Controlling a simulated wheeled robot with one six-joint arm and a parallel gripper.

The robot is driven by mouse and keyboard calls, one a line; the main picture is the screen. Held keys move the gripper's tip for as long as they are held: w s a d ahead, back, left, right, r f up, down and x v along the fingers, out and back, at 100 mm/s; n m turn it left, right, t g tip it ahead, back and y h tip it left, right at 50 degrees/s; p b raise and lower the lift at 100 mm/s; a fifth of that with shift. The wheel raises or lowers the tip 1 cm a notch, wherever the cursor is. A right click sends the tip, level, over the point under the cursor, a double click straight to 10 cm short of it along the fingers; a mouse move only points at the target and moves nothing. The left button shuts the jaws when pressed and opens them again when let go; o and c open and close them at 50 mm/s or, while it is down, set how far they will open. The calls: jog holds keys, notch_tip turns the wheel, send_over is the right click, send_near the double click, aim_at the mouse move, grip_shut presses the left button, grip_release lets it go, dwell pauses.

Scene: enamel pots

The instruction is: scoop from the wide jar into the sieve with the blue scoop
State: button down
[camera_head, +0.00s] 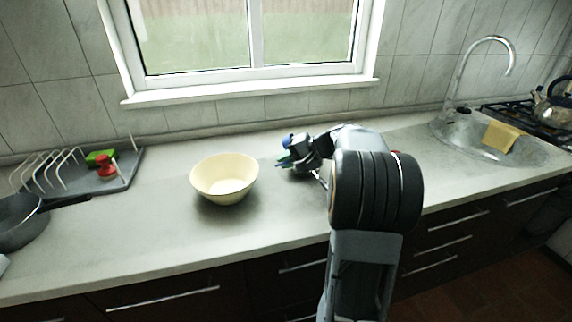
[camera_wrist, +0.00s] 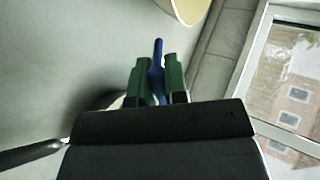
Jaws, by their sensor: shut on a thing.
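My gripper (camera_head: 284,162) is shut on the blue scoop. In the wrist view the green fingertips of my gripper (camera_wrist: 160,75) hold the blue scoop (camera_wrist: 158,58), a narrow blue piece between them. Blue also shows at the gripper in the head view. A pale rounded thing (camera_wrist: 116,102) with a dark shadow is mostly hidden behind my gripper; I cannot tell if it is the wide jar. A cream bowl (camera_head: 224,180) stands on the counter left of my gripper, apart from it. I cannot make out a sieve.
A dark handle-like thing (camera_wrist: 30,156) lies at the lower left of the wrist view. A grey rack tray (camera_head: 118,178) and a dark pan (camera_head: 18,232) stand at the left. The sink (camera_head: 490,150) is at the right. The counter (camera_head: 130,240) is bare in front of the bowl.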

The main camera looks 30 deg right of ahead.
jog(key=shift+s+d+t+y+b, duration=0.15)
jog(key=shift+t+y+b, duration=0.5)
jog(key=shift+b, duration=0.8)
jog(key=shift+d, duration=0.1)
jog(key=s+d+t+y+b, duration=0.1)
jog(key=b, duration=0.2)
jog(key=shift+s+d+t+y+b, duration=0.15)
jog(key=shift+s+t+y+b, duration=0.1)
jog(key=shift+b, duration=0.15)
jog(key=shift+s+d+t+y+b, duration=0.15)
jog(key=shift+t+y+b, duration=0.35)
jog(key=shift+b, duration=0.45)
jog(key=shift+s+d+t+y+b, duration=0.1)
jog(key=shift+t+y+b, duration=0.4)
jog(key=shift+b, duration=0.4)
jog(key=shift+s+d+r+t+y+b, duration=0.1)
jog(key=shift+r+t+y+b, duration=0.2)
jog(key=shift+r+t+y, duration=0.15)
jog(key=shift+s+d+r+t+y+b, duration=0.1)
jog(key=shift+r+t+y+b, duration=0.25)
jog(key=shift+r, duration=0.15)
